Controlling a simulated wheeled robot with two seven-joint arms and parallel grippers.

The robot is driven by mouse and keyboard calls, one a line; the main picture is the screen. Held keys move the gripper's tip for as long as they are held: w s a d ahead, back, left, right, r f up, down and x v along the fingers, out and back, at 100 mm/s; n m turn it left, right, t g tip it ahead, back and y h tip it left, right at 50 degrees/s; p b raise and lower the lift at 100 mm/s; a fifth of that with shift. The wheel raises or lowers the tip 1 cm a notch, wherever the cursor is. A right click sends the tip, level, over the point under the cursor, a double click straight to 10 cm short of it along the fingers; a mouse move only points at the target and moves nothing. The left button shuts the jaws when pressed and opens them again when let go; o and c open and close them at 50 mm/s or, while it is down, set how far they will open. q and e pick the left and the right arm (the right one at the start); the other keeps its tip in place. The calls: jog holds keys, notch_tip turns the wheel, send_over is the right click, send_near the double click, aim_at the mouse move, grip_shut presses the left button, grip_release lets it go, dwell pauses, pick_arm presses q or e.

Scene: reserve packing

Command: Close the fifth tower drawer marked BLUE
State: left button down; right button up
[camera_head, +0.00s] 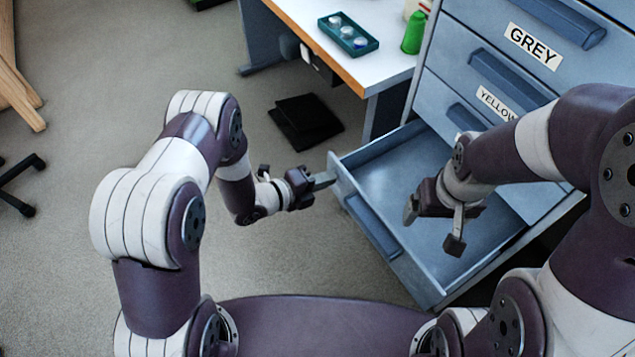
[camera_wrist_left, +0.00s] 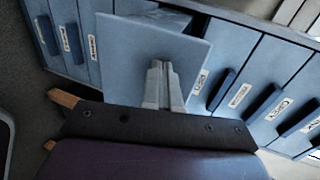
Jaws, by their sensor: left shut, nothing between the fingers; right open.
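The blue-grey drawer tower (camera_head: 425,95) stands at the right of the head view. One low drawer (camera_head: 378,170) is pulled far out and looks empty; no label is readable on it, so I cannot confirm that it is BLUE. My left gripper (camera_head: 325,180) is shut and empty at the left end of the drawer's front. In the left wrist view its fingers (camera_wrist_left: 164,68) overlap a plain panel (camera_wrist_left: 125,40) of the pulled-out drawer; contact is unclear. My right gripper (camera_head: 432,228) is open and empty over the drawer.
Drawers marked GREY (camera_head: 533,46) and YELLOW (camera_head: 497,103) are shut above. A white-topped table (camera_head: 375,68) with a green tray (camera_head: 348,35) and green bottle (camera_head: 413,33) stands beside the tower. A dark flat object (camera_head: 305,121) lies on the floor.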

pick_arm(q)
jog(key=w+d+b, duration=0.3)
jog(key=w+d, duration=0.1)
jog(key=d, duration=0.2)
jog(key=w+d+b, duration=0.4)
jog(key=w+d, duration=0.1)
jog(key=d, duration=0.2)
jog(key=w+d+b, duration=0.3)
jog(key=w+d, duration=0.2)
jog(key=d, duration=0.2)
jog(key=shift+w+f, duration=0.15)
jog(key=shift+w, duration=0.1)
jog(key=shift+w+d+b, duration=0.25)
jog(key=shift+d+b, duration=0.15)
jog(key=shift+b, duration=0.05)
jog(key=shift+r, duration=0.35)
jog(key=shift+r, duration=0.1)
